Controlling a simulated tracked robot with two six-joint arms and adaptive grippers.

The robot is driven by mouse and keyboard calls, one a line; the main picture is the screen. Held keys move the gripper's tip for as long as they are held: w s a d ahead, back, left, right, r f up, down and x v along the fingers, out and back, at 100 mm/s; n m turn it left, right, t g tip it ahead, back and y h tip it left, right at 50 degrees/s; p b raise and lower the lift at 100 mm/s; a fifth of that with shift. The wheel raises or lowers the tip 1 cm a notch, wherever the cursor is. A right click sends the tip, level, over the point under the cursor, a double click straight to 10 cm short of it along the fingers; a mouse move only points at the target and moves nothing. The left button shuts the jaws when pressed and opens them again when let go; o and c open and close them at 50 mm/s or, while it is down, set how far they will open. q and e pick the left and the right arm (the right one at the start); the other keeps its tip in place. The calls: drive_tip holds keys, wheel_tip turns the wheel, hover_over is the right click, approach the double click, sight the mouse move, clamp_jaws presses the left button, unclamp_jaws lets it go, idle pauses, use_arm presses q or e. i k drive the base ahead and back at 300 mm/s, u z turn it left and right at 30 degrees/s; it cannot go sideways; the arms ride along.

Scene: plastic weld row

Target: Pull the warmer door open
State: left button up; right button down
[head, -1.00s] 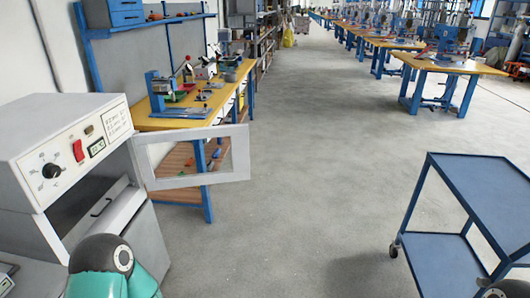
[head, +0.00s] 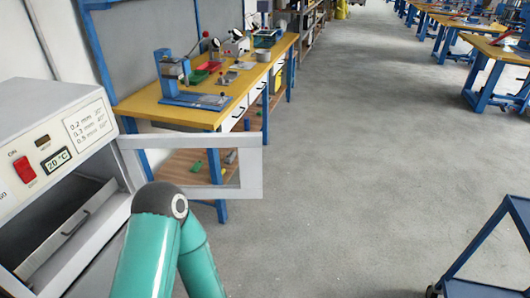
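The warmer (head: 40,150) is a white-grey cabinet at the left, with a red switch, a small display reading 20 °C and a printed label on its front panel. Its door (head: 252,176), a pale frame around a window, stands swung wide open to the right. The opening shows a dark inside with a tray or drawer front (head: 66,238) that has a bar handle. A teal arm of mine rises at the bottom, in front of the warmer and just below the door. Neither gripper shows, so I cannot see whether one touches the door.
A yellow-topped workbench (head: 215,112) with blue legs stands behind the door, bearing a blue press and small parts. A blue trolley (head: 490,240) is at the lower right. Grey floor (head: 350,170) between them is clear. More benches stand at the far right.

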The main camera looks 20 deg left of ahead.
sight(250, 145)
drive_tip(key=u, duration=0.4)
drive_tip(key=i, duration=1.05)
drive_tip(key=u, duration=0.75)
drive_tip(key=k, duration=0.7)
drive_tip(key=u, duration=0.2)
drive_tip(key=i, duration=0.8)
drive_tip(key=z, duration=0.1)
